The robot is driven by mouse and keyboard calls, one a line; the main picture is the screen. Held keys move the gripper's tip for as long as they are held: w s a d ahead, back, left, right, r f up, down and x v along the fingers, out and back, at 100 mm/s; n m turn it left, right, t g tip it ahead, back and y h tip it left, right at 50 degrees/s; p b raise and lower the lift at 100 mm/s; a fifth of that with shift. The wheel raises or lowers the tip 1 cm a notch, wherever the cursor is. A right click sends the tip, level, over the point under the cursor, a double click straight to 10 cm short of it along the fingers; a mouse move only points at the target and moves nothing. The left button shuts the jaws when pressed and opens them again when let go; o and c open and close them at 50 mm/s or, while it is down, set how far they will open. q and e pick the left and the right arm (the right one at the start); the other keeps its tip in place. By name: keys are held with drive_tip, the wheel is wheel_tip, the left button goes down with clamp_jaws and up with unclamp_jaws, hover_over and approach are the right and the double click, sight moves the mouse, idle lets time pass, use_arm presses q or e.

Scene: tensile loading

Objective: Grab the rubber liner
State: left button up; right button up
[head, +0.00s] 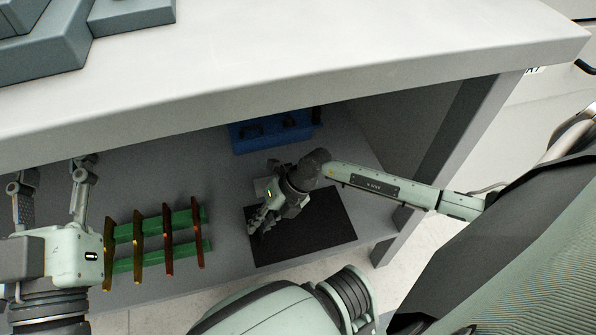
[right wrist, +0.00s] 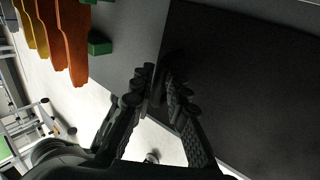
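The rubber liner, seen as a flat black rectangular sheet (head: 315,222), lies on the grey shelf floor under the worktop. It fills much of the right wrist view (right wrist: 255,85). My right gripper (head: 262,222) points down at the liner's left edge. In the right wrist view its fingertips (right wrist: 158,80) are close together with a narrow gap, one on each side of that edge. Whether they touch the liner is not clear. My left gripper (head: 52,185) is wide open and empty at the far left, apart from the liner.
Green supports (head: 123,232) carry several upright yellow to red-brown strips left of the liner. The worktop (head: 300,75) overhangs; a side panel (head: 455,135) closes the right.

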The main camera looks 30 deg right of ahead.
drive_tip(key=shift+a+f, duration=0.15)
use_arm(q)
drive_tip(key=shift+s+r, duration=0.1)
drive_tip(key=shift+r, duration=0.2)
use_arm(e)
drive_tip(key=shift+c, duration=0.4)
clamp_jaws()
drive_tip(key=shift+w, duration=0.1)
